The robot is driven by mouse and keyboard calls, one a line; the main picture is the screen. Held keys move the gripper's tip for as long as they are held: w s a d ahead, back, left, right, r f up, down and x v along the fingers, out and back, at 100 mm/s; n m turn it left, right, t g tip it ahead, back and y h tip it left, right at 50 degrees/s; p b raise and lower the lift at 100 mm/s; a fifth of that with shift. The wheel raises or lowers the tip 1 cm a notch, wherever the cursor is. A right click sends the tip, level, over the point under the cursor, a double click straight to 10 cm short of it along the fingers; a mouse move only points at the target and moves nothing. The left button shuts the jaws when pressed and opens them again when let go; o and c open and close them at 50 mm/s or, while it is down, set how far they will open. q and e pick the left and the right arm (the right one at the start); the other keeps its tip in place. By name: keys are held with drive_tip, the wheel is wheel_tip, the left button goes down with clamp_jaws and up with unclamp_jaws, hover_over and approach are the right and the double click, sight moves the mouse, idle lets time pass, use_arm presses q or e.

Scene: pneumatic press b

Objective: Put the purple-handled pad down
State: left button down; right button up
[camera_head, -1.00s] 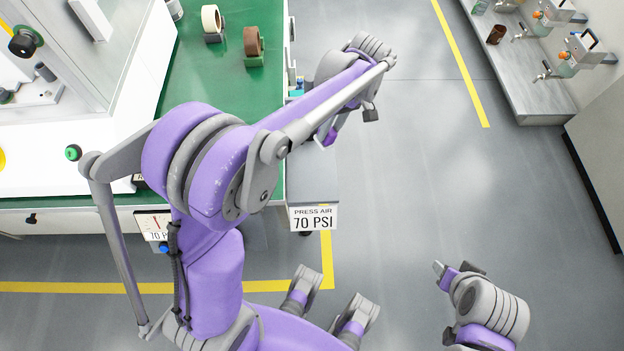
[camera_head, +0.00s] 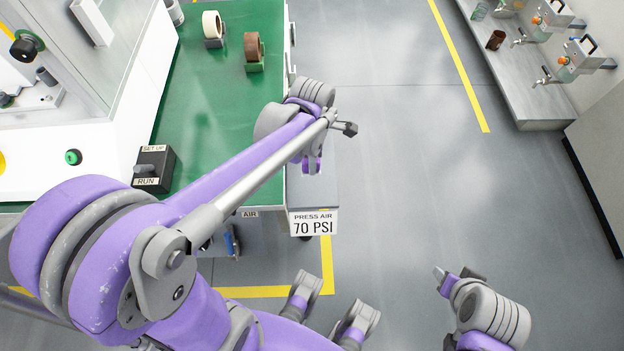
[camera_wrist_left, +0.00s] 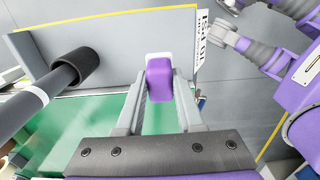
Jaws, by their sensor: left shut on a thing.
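My left gripper (camera_head: 311,165) is beside the right edge of the green bench, over the grey shelf (camera_head: 318,193) at the bench end. In the left wrist view its two fingers (camera_wrist_left: 158,100) are shut on the purple-handled pad (camera_wrist_left: 159,82), a purple block with a pale far end. The pad appears in front of the grey shelf (camera_wrist_left: 110,35); I cannot tell whether it touches it. In the head view the fingers and wrist mostly hide the pad. My right gripper (camera_head: 458,277) is at lower right over the floor, away from the shelf; its jaw opening is unclear.
A PRESS AIR 70 PSI sign (camera_head: 313,223) hangs at the shelf's front. Floor to the right is clear.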

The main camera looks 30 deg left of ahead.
use_arm(q)
wheel_tip(320, 180, down, 8)
drive_tip(key=shift+f+b, duration=0.1)
drive_tip(key=shift+b, duration=0.55)
drive_tip(key=c, duration=0.5)
unclamp_jaws()
